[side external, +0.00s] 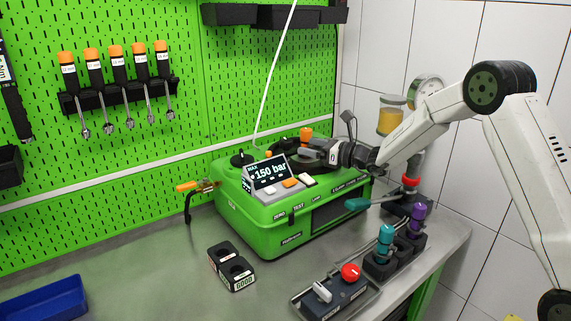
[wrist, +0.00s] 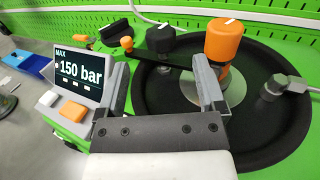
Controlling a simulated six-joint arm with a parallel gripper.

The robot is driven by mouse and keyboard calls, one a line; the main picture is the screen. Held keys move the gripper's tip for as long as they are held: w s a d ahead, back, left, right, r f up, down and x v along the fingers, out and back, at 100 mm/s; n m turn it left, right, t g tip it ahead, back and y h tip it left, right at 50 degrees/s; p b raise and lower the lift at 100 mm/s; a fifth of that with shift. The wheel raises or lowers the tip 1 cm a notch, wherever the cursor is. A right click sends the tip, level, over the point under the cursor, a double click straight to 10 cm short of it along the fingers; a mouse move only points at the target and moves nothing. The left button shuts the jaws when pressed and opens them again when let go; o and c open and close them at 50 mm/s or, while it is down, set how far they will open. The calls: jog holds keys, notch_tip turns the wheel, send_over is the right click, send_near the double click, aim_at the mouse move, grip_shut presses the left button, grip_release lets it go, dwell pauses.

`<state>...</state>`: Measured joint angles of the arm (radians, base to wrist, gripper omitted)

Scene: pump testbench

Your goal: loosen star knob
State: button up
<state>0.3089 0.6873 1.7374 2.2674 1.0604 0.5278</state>
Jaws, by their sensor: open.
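The green test bench (side external: 285,228) stands on the grey worktop. The cylinder also shows in the side view (side external: 306,133). I cannot tell for sure which part is the star knob. My gripper (wrist: 170,68) is over the recess, its fingers apart with nothing visible between them. The orange cylinder appears beyond the right finger; contact cannot be judged. My gripper also shows in the side view (side external: 318,150).
A display (wrist: 76,73) reading 150 bar and an orange button (wrist: 73,111) sit left of the recess. A black bar with an orange tip (wrist: 127,43) crosses behind the fingers. A two-hole block (side external: 231,267) and a red knob (side external: 350,271) are in front of the bench.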

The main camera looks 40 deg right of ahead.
aim_at(286, 140)
jog(key=shift+w, duration=0.1)
jog(key=shift+x, duration=3.8)
jog(key=shift+c, duration=0.2)
grip_shut()
